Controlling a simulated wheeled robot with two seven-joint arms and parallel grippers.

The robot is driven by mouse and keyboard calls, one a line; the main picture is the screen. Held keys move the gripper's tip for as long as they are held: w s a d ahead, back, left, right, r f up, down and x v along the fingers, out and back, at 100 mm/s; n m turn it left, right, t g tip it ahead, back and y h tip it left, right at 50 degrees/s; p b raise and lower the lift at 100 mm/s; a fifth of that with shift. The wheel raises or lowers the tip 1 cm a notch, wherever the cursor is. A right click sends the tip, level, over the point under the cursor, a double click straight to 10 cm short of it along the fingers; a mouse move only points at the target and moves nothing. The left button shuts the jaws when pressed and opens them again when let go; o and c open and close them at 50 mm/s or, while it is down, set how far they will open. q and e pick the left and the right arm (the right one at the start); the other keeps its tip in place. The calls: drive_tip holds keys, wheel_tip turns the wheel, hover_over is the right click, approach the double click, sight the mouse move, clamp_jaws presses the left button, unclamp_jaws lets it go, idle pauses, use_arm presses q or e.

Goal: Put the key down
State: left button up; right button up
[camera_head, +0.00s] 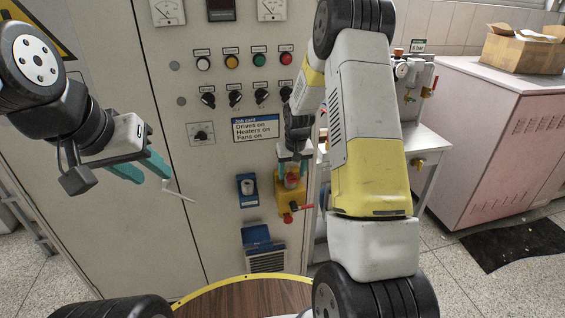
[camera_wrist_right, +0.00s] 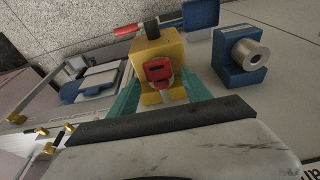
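A red piece with a dark slot, which looks like the key's head (camera_wrist_right: 157,70), shows against the front of a yellow box (camera_wrist_right: 165,47) in the right wrist view. In the head view the yellow box (camera_head: 289,199) is low at the cabinet front. My right gripper (camera_head: 292,163) points down at it. In the wrist view its teal fingers (camera_wrist_right: 160,85) stand apart on either side of the red piece, with visible gaps. How deep the key sits is hidden. My left gripper (camera_head: 157,173) has its fingers apart and looks empty, beside a thin pale handle (camera_head: 180,191) at the cabinet front.
A red lever (camera_wrist_right: 128,30) sticks out from the yellow box. A blue block with a metal cylinder (camera_wrist_right: 245,55) is beside it. Above are cabinet knobs (camera_head: 235,98) and a job card (camera_head: 255,128). A cardboard box (camera_head: 522,52) lies on a pink cabinet at right.

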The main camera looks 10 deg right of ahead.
drive_tip(key=s+a+r+t, duration=0.1)
drive_tip(key=s+r, duration=0.4)
drive_tip(key=r, duration=0.3)
drive_tip(key=s+r+y, duration=0.1)
drive_tip(key=s+r, duration=0.4)
drive_tip(key=r, duration=0.3)
drive_tip(key=s+a+r+t, duration=0.1)
drive_tip(key=s+r, duration=0.5)
drive_tip(key=r, duration=0.3)
drive_tip(key=s+a+r, duration=0.1)
drive_tip(key=s, duration=0.7)
drive_tip(key=s+a+r+t+y, duration=0.1)
drive_tip(key=s, duration=0.7)
drive_tip(key=shift+s+a+r, duration=0.3)
drive_tip(key=shift+r, duration=0.05)
